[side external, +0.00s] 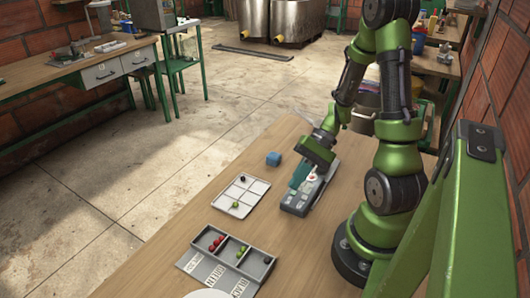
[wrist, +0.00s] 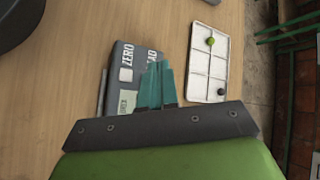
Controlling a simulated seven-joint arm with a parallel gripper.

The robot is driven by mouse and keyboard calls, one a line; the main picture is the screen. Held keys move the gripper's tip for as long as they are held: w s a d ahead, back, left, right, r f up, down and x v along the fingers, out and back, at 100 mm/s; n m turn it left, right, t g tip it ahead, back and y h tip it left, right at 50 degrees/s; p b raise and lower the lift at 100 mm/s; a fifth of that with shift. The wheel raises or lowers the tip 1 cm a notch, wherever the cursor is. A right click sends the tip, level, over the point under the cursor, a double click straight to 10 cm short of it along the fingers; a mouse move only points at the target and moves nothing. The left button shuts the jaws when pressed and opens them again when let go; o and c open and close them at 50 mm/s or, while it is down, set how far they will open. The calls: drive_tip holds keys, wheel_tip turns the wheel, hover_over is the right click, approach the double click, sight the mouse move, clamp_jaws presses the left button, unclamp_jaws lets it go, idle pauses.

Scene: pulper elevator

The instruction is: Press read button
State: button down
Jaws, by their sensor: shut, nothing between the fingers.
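A grey handheld meter (side external: 298,198) lies on the wooden table; it also shows in the wrist view (wrist: 120,60). The read button below that label is hidden behind my fingers. A greenish display (wrist: 128,101) is partly visible. My gripper (wrist: 158,66) has teal fingers, shut and empty, over the meter's right part. It also shows in the side view (side external: 297,181). I cannot tell whether the tips touch the meter.
A white compartment tray (side external: 241,194) with a green and a dark ball lies left of the meter. A grey sorting box (side external: 229,246) with red, green and dark balls stands nearer the front. A small blue object (side external: 273,159) sits behind. Free tabletop surrounds these.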

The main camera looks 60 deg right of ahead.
sight(297, 192)
drive_tip(key=shift+f, duration=0.2)
drive_tip(key=shift+f, duration=0.25)
drive_tip(key=shift+f, duration=0.35)
idle(0.5)
idle(0.4)
drive_tip(key=shift+r, duration=0.8)
drive_tip(key=shift+r, duration=0.1)
drive_tip(key=shift+r, duration=2.4)
